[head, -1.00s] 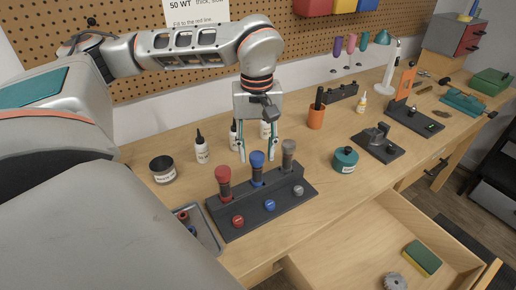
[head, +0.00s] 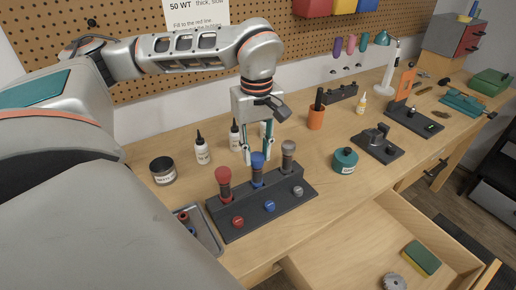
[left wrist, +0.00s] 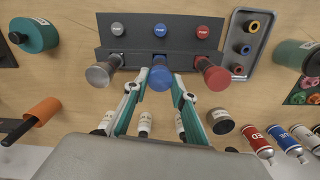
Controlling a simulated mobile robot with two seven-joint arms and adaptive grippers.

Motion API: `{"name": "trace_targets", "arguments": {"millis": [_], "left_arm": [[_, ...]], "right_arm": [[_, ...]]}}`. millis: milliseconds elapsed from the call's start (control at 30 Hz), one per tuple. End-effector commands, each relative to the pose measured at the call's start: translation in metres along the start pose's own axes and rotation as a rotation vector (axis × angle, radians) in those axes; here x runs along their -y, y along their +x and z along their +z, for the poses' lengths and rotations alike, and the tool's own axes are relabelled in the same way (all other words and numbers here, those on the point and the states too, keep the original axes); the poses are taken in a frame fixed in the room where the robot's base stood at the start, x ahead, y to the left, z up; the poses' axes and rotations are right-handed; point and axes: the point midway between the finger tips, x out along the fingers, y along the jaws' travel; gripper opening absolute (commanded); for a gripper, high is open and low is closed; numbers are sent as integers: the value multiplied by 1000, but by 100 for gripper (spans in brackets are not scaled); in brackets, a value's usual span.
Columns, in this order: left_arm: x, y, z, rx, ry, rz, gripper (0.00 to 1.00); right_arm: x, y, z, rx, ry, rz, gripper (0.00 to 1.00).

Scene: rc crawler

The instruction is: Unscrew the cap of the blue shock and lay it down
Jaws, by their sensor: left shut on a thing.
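The blue shock (head: 257,175) stands upright in the middle of the dark shock stand (head: 234,231), between a red shock (head: 224,184) and a grey one (head: 287,160). Its blue cap (head: 258,160) is on top and also shows in the left wrist view (left wrist: 161,79). My left gripper (head: 257,157) points down over the blue shock. In the left wrist view its two teal fingers (left wrist: 160,73) close in on both sides of the blue cap and are shut on it. My right gripper is not in view.
Round red, blue and grey labelled discs sit on the stand's front. A grey tray (head: 208,234) lies left of it. White bottles (head: 202,150) and a dark jar (head: 163,170) stand behind. A teal jar (head: 345,161) is at right. An open drawer (head: 345,240) is below, with clear tabletop between.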

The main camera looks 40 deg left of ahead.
Motion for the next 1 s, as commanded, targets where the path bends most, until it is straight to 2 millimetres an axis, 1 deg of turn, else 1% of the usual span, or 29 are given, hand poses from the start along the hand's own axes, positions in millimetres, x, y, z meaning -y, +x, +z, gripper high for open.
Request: {"name": "trace_targets", "arguments": {"millis": [700, 1000], "left_arm": [[0, -24, 0, 0, 3, 1, 4], [-1, -34, 0, 0, 4, 2, 4]], "right_arm": [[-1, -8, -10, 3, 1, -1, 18], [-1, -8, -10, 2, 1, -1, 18]]}}
